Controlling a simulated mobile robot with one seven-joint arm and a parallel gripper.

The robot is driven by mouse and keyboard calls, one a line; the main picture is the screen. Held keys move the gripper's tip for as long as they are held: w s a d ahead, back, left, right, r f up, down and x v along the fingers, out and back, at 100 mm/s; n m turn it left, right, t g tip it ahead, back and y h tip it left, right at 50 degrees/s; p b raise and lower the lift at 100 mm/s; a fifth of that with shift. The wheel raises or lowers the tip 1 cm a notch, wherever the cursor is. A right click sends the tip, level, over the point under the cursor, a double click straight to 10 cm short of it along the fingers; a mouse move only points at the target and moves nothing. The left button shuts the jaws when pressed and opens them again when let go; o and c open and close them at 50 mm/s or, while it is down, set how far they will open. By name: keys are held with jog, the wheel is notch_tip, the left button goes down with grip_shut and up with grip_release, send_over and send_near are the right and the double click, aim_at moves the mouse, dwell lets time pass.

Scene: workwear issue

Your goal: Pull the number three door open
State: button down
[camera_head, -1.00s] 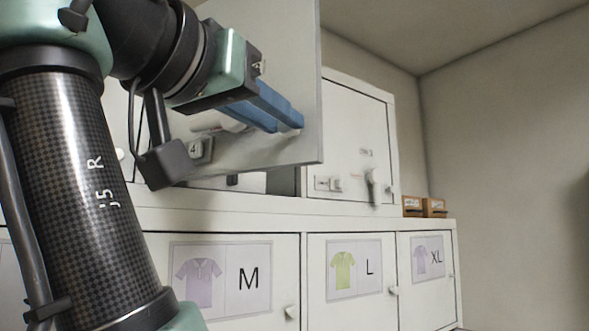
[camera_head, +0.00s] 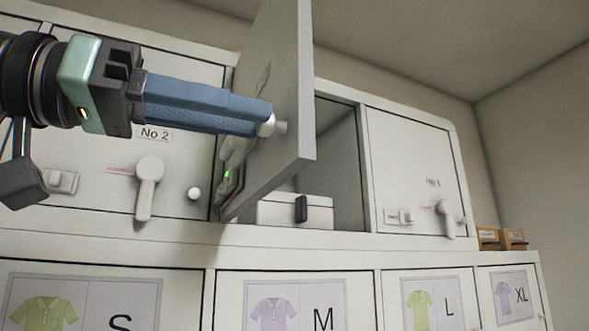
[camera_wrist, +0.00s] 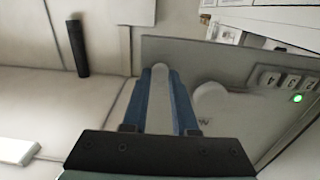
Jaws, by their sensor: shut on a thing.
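The number three door (camera_head: 295,90) is a pale grey panel beside the No 2 door. It stands swung out from the cabinet, with the inside of its compartment (camera_head: 340,160) visible to its right. My gripper (camera_head: 268,122) is at the door's outer face, its blue fingers shut on the white door handle (camera_head: 267,127). In the wrist view the handle (camera_wrist: 160,95) lies between the two blue fingers. A rounded white knob (camera_wrist: 212,100) and a keypad (camera_wrist: 285,80) with a green light are on the same face. The door's number is not readable.
A white box (camera_head: 275,212) with a black handle sits in the open compartment. The No 2 door (camera_head: 120,170), left, and the right-hand door (camera_head: 405,160) are shut. Lower doors carry shirt labels (camera_head: 300,305). Small brown boxes (camera_head: 500,238) stand at the right.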

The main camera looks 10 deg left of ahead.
jog(key=shift+f, duration=0.2)
jog(key=c, duration=0.7)
grip_release()
jog(key=shift+w+d, duration=0.1)
jog(key=shift+r, duration=0.2)
jog(key=p, duration=0.9)
send_near(286, 45)
jog(key=x, duration=0.5)
jog(key=shift+d, duration=0.15)
